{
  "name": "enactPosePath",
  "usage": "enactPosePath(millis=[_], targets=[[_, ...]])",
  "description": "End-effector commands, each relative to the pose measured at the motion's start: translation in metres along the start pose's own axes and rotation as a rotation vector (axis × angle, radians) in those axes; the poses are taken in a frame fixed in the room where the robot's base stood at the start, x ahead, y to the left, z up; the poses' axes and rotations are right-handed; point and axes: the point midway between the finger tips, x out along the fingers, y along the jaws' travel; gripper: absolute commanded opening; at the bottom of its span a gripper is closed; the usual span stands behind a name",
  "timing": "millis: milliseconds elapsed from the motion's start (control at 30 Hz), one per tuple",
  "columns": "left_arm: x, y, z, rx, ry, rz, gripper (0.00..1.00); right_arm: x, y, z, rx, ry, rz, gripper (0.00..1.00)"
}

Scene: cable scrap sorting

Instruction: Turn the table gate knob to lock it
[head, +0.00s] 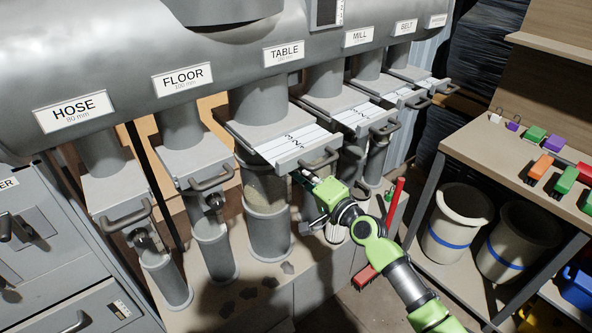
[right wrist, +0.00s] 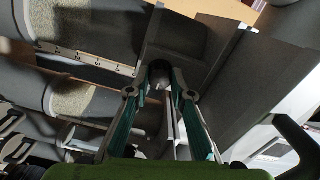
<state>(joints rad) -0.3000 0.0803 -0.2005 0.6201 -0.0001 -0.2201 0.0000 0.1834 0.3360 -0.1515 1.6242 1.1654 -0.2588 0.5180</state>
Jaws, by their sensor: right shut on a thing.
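The TABLE label (head: 284,53) marks the third pipe from the left in the head view. Its table gate (head: 297,147) is slid out toward me, with a white lettered strip on top and a curved handle (head: 321,160) at its front. My right gripper (head: 304,178) is under the front of this gate. In the right wrist view, its green-sided fingers (right wrist: 160,86) are shut on a small dark knob (right wrist: 160,68) beneath the grey gate housing. The knob is largely hidden in the head view, and its turn angle cannot be told. My left gripper is out of view.
The HOSE (head: 124,222) and FLOOR (head: 212,179) gates stand to the left. The MILL gate (head: 362,118) is close on the right, also slid out. Clear tubes hang below the gates. A bench (head: 478,142) with colored blocks stands at right, above pale buckets (head: 455,222).

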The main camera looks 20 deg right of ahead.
Motion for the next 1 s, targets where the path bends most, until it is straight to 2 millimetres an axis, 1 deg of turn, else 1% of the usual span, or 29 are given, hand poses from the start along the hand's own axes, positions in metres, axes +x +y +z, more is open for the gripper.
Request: enactPosePath(millis=[500,533,600,900,1000], targets=[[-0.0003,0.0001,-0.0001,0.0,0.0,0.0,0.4,-0.0001,0.0002,-0.0007,0.022,0.002,0.0,0.0],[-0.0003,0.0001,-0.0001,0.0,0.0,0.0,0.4,-0.0001,0.0002,-0.0007,0.022,0.002,0.0,0.24],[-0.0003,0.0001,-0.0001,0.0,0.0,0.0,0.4,-0.0001,0.0002,-0.0006,0.022,0.001,0.0,0.38],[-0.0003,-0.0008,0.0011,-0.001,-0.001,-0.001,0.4,-0.0002,0.0002,-0.0003,0.02,0.001,0.0,0.38],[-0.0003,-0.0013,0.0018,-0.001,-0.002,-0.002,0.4,-0.0038,0.001,-0.0003,0.02,0.0,0.001,0.38]])
